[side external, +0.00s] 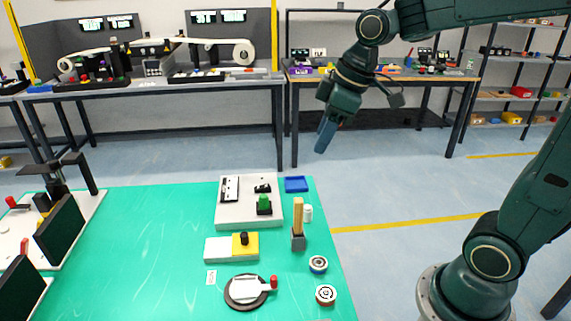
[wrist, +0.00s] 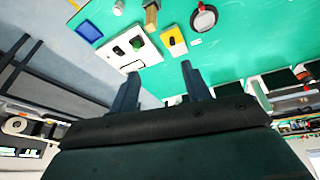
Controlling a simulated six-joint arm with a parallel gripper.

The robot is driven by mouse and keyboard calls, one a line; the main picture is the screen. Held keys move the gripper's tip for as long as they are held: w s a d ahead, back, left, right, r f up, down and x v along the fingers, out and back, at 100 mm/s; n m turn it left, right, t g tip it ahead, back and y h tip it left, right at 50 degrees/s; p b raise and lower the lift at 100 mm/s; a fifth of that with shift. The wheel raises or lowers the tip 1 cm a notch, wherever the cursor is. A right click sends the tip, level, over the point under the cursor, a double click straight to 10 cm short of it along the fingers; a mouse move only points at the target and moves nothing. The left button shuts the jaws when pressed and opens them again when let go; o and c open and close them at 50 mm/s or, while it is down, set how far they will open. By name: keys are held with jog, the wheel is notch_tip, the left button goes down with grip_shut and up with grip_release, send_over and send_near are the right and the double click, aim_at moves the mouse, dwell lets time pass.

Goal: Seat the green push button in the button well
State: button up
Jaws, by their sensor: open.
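The green push button (side external: 264,201) is on the white panel (side external: 234,214), at a small black square base near the panel's right side. It also shows in the wrist view (wrist: 137,42) as a small green spot. I cannot tell whether the black base is the button well, or how deep the button sits in it. My gripper (side external: 325,140) is high above and beyond the far right of the mat, well apart from the button. In the wrist view its two fingers (wrist: 160,72) are spread, with nothing between them.
A blue tray (side external: 296,184), a wooden-handled tool (side external: 298,225) and a white cylinder (side external: 308,213) stand right of the panel. A yellow-and-white block (side external: 219,249) and a round black dial with red-tipped lever (side external: 246,290) lie nearer. The green mat's (side external: 140,240) middle-left is clear.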

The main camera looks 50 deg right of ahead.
jog(key=s+m+t+h, duration=0.1)
jog(key=s+m, duration=0.4)
jog(key=s, duration=1)
jog(key=shift+a+f+m+t, duration=0.15)
jog(key=shift+f+m+t, duration=0.2)
jog(key=shift+m+t, duration=0.05)
